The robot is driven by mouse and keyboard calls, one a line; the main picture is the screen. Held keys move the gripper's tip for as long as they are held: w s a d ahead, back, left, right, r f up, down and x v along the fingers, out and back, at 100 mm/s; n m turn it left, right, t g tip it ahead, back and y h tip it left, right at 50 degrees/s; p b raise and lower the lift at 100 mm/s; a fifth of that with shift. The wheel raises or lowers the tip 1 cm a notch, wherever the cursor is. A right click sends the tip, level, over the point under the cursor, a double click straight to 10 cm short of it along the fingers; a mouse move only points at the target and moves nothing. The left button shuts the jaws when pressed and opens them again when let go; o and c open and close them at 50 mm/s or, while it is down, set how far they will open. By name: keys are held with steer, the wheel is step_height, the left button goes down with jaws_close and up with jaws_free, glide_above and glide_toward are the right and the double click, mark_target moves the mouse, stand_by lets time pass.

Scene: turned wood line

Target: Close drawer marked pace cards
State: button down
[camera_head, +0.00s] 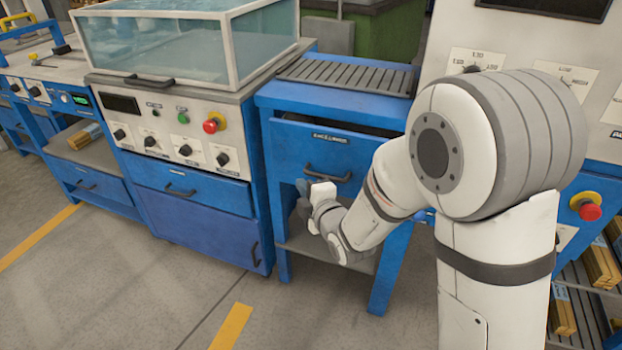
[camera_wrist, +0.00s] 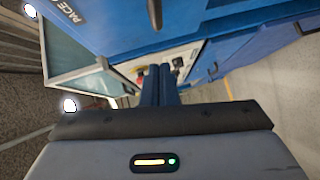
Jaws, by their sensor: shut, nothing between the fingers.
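The blue drawer with the pace cards label (camera_head: 290,147) is under a slatted top in the head view. A dark gap shows above its front, so it stands somewhat open. Its dark bar handle (camera_head: 328,174) is on the front. In the wrist view the drawer front (camera_wrist: 110,22) fills the upper part, with part of the label and the handle (camera_wrist: 155,12) at the top edge. My gripper (camera_head: 302,188) is just below and left of the handle in the head view. Its two fingers (camera_wrist: 160,72) are together and empty. I cannot tell whether they touch the drawer.
A blue cabinet with a control panel (camera_head: 185,132) and glass-sided case (camera_head: 185,45) stands to the left. A grey shelf (camera_head: 300,243) lies below the drawer. A machine with a red stop button (camera_head: 590,212) is at right. The floor in front is clear.

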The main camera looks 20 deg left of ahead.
mark_target(311, 162)
steer(key=w, duration=0.3)
steer(key=shift+w+d+f, duration=0.2)
steer(key=shift+w+f, duration=0.15)
steer(key=shift+w, duration=0.05)
steer(key=w+b, duration=0.1)
steer(key=w, duration=0.1)
steer(key=w+b, duration=0.1)
steer(key=w, duration=0.1)
steer(key=shift+w+d+f, duration=0.1)
steer(key=shift+w+d, duration=0.1)
steer(key=shift+w, duration=0.05)
steer(key=shift+w+r, duration=0.1)
steer(key=shift+r, duration=0.2)
